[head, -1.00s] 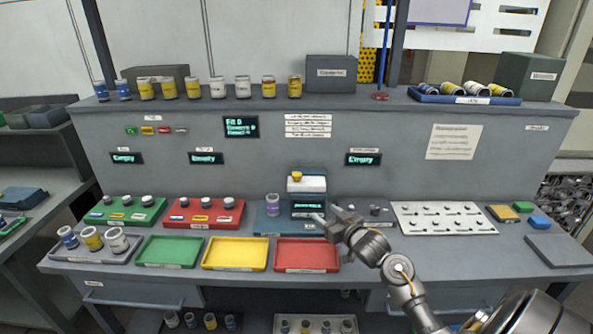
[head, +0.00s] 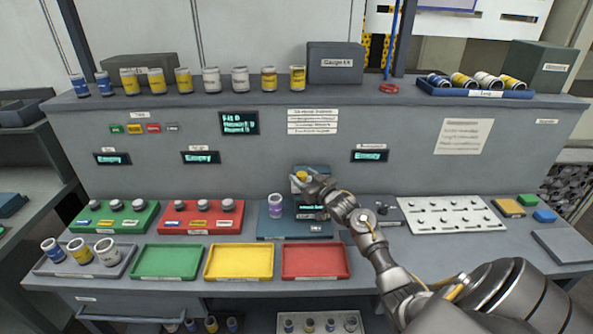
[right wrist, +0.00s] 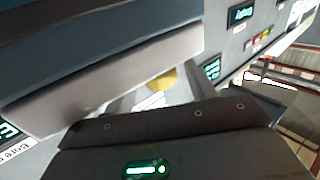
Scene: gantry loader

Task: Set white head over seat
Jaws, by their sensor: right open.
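My right gripper (head: 303,180) is open at the top of the small gauge stand, level with its white head and yellow knob (head: 301,175). The gripper covers most of the white head in the head view. In the right wrist view the yellow knob (right wrist: 162,80) shows small in the middle. I cannot tell whether the fingers touch the head. The stand's dark body with a lit display (head: 311,208) is below, on a blue base (head: 272,228). The seat cannot be made out. My left gripper is not in view.
Empty green (head: 142,275), yellow (head: 210,274) and red (head: 288,273) trays line the front edge. Green and red racks with several dark-topped parts stand behind at left. A white pegged board (head: 450,228) lies right of my right arm. A shelf with cans runs above.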

